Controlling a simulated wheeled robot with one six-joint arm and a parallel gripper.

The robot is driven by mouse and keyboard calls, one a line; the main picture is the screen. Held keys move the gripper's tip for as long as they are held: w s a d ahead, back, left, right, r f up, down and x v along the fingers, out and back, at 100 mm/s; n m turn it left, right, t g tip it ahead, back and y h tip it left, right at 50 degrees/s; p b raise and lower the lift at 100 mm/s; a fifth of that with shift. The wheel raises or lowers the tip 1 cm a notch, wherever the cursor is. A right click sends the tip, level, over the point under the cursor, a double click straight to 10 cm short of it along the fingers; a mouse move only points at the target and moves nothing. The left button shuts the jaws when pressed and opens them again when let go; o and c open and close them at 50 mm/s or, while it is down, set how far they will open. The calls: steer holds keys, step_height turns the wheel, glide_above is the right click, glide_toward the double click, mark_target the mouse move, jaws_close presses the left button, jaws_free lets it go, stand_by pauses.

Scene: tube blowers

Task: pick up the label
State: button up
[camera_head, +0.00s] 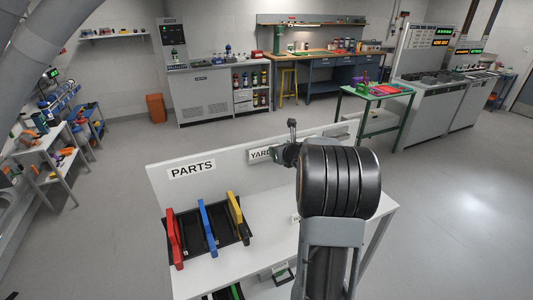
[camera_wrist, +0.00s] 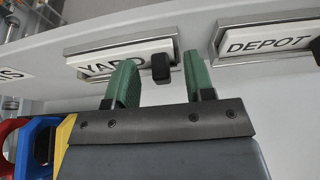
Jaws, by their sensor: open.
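The white YARD label (camera_head: 259,155) sits in a metal frame on the upright back panel of the white table. It also shows in the wrist view (camera_wrist: 98,66), tilted, with a black knob (camera_wrist: 161,66) at its right end. The left finger overlaps the label's lower middle in the picture, and the knob appears between the fingertips. I cannot tell whether a finger touches the label. A DEPOT label (camera_wrist: 268,40) is in a similar frame to the right. In the head view my arm hides much of this area.
A PARTS sign (camera_head: 192,169) is on the panel's left. A black rack (camera_head: 189,222) with red, blue and yellow handled parts stands on the table at left. A small framed label (camera_head: 283,274) is at the front. Open floor lies behind and to the right.

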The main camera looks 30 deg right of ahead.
steer(key=shift+c, duration=0.3)
jaws_close()
